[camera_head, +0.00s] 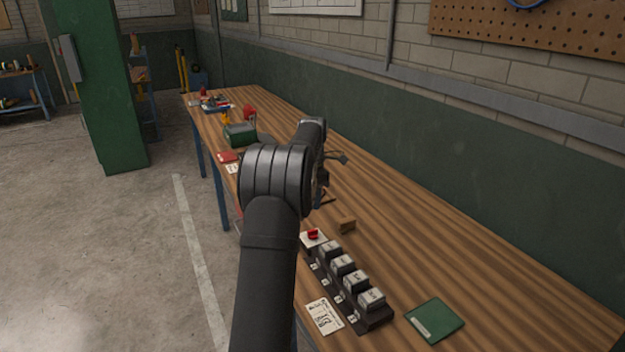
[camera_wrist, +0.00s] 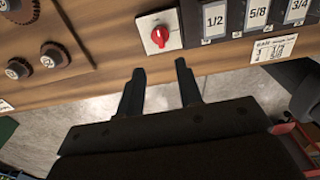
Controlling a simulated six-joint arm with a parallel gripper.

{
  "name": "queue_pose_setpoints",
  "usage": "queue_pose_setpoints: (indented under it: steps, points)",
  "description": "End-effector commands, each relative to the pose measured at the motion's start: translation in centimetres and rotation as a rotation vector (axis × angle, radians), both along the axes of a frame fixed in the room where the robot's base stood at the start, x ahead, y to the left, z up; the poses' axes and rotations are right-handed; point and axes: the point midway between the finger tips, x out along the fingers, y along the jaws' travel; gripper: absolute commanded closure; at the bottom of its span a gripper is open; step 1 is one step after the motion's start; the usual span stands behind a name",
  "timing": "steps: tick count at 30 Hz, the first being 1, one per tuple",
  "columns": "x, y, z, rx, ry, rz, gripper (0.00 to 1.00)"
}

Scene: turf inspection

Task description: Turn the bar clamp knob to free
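A red knob (camera_wrist: 160,37) sits on a white square plate (camera_wrist: 148,47) near the bench edge in the wrist view. The red knob also shows in the head view (camera_head: 312,234), just right of my arm. Whether it is the bar clamp knob cannot be read from any label. My gripper (camera_wrist: 160,69) is open and empty, its two fingers apart and pointing toward the knob without reaching it in the picture. In the head view my arm hides most of the gripper.
Grey blocks (camera_head: 343,264) marked with sizes stand in a dark rack right beside the knob. A wooden board with round knobs (camera_wrist: 50,55) is at left in the wrist view. A green booklet (camera_head: 435,319) and a paper card (camera_head: 324,316) lie nearby.

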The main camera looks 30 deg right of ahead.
Motion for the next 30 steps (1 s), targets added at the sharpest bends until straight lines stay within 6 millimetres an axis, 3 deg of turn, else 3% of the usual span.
queue_pose_setpoints:
  steps: [3, 10, 30]
  points:
    - [0.1, 0.0, 2.8, -0.002, -0.003, 0.000, 0.67]
    - [0.0, 0.0, 6.0, -0.001, -0.001, 0.000, 0.67]
    - [0.0, 0.0, 6.6, 0.000, 0.000, 0.000, 0.67]
